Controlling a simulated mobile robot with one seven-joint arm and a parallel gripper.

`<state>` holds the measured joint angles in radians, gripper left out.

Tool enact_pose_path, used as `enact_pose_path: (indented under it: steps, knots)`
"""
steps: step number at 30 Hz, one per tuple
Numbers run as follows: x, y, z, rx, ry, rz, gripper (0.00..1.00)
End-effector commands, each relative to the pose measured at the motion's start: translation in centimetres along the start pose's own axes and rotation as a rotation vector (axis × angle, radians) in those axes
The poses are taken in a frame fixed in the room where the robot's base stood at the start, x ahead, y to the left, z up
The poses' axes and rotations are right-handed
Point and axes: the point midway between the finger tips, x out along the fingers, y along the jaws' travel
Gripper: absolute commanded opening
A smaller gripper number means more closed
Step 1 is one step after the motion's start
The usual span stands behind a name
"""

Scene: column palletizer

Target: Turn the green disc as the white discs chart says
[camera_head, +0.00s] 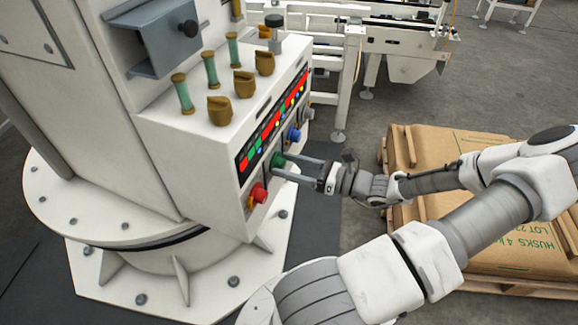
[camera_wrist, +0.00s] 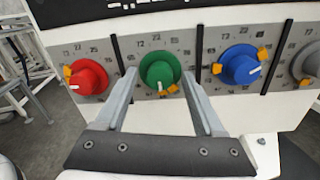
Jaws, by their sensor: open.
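The green disc (camera_head: 279,160) is a round knob on the front of the white control box. It also shows in the wrist view (camera_wrist: 160,67), on a grey numbered plate. Its white pointer line is toward the bottom, near orange tabs (camera_wrist: 171,89) at its lower edge. My gripper (camera_head: 284,166) is open in front of it. In the wrist view, the gripper's fingers (camera_wrist: 158,75) are on the left and right of the green disc, with gaps visible; I cannot tell if they reach beside it. No readable white discs chart shows.
A red disc (camera_wrist: 87,77) is left of the green one and a blue disc (camera_wrist: 240,64) right, with a pale grey disc (camera_wrist: 311,60) beyond. Black dividers separate them. A red and green strip (camera_head: 272,120) runs above. A pallet of brown sacks (camera_head: 440,150) stands right.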

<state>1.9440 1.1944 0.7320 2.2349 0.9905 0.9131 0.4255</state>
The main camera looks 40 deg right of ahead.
Motion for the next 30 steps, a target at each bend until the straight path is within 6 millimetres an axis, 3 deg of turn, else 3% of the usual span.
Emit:
enact_pose_path:
  steps: [6,7,18,30]
  knots:
    - [0.05,0.02,0.02,0.000,0.000,0.000,0.71]
    - [0.05,0.02,0.02,0.000,0.000,0.000,0.67]
    - [0.02,0.03,0.02,0.000,0.000,0.001,0.01]
    - [0.04,0.12,0.26,-0.053,0.002,0.002,0.00]
